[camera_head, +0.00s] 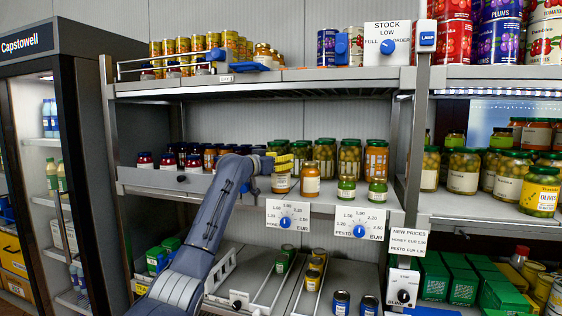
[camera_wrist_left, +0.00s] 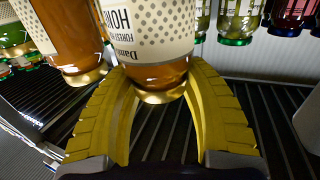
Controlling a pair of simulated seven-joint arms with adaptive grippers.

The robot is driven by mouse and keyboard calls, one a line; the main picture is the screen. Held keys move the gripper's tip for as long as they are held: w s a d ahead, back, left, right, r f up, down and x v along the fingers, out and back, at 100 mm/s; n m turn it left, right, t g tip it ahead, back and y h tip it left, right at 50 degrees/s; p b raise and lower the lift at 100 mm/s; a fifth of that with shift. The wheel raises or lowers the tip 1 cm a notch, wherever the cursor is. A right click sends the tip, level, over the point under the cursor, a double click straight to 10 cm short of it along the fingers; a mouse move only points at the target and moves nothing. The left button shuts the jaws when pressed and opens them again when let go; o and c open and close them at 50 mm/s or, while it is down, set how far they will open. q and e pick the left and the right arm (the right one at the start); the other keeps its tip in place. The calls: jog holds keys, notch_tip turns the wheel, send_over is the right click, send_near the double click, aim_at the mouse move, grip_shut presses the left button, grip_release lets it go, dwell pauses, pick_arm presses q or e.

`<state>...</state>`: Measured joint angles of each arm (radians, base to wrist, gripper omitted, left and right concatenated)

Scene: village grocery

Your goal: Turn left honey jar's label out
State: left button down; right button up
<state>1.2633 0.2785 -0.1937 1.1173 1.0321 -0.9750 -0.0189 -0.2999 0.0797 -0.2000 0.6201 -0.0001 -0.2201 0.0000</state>
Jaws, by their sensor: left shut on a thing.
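The left honey jar (camera_head: 281,183) stands on the middle shelf, amber with a pale label. My left gripper (camera_head: 280,161) is at its top, with yellow fingers closed around it. In the left wrist view, which is upside down, the fingers (camera_wrist_left: 158,76) hold this jar by its gold-lidded end. Its cream dotted label (camera_wrist_left: 152,38) shows there, with printed text partly cut off by the frame. A second honey jar (camera_head: 310,181) stands to the right in the head view and at the left in the wrist view (camera_wrist_left: 75,35). My right gripper is not in view.
Two small green jars (camera_head: 346,189) stand to the right. Taller green-lidded jars (camera_head: 325,157) stand behind. Dark red jars (camera_head: 168,161) line the shelf at left. A price dial card (camera_head: 288,215) hangs on the shelf edge below.

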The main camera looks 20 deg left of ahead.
pick_arm(q)
jog(key=shift+f, duration=0.1)
dwell(0.3)
jog(key=c, duration=0.7)
grip_release()
jog(key=shift+o, duration=0.6)
jog(key=shift+f, duration=0.15)
jog(key=shift+s, duration=0.1)
